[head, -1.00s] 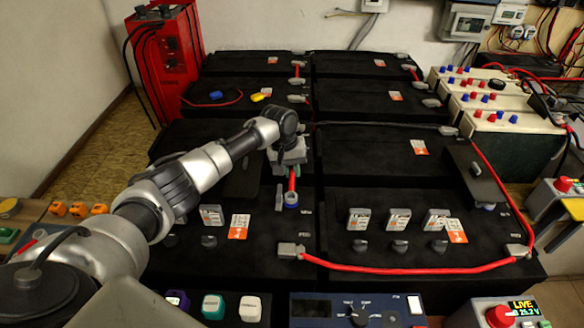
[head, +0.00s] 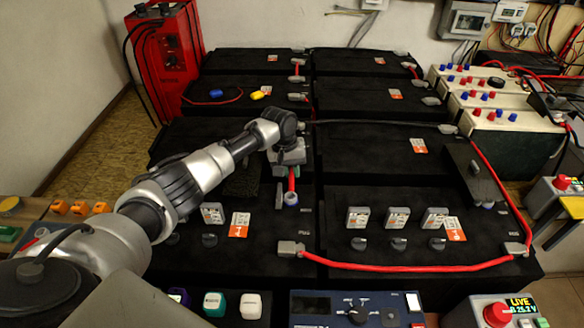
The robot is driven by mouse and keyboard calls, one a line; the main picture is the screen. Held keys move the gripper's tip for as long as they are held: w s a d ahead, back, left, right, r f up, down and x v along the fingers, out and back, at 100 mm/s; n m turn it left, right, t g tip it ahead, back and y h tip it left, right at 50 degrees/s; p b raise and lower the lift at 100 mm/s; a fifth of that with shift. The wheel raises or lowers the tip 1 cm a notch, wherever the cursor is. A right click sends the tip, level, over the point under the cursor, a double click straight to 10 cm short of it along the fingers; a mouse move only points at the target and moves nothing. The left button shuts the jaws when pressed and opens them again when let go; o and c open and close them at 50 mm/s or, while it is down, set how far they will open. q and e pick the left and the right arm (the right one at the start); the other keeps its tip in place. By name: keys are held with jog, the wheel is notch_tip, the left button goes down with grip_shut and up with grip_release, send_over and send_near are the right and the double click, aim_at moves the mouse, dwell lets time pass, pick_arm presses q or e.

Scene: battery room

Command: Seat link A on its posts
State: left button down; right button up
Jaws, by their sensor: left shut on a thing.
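My left gripper (head: 286,178) is over the seam between the middle and front batteries of the left column, pointing down. It is shut on a short red link (head: 292,180), which I take to be link A. The link's near grey end (head: 291,199), with a bluish ring, shows at the back right of the front left battery (head: 265,212). Its far end and the post there are hidden by my gripper and wrist. I cannot tell whether the near end is down on its post or just above it. My right gripper is not in view.
A long red cable (head: 410,269) runs along the front of the right battery and up its right side. Grey tags (head: 358,217) and dark caps stand on the front batteries. A black cable (head: 380,122) crosses behind.

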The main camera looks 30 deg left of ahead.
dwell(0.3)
pick_arm(q)
jog(key=c, duration=0.6)
grip_release()
jog(key=shift+r, duration=0.1)
jog(key=shift+r+p, duration=3.9)
jog(key=shift+p, duration=0.55)
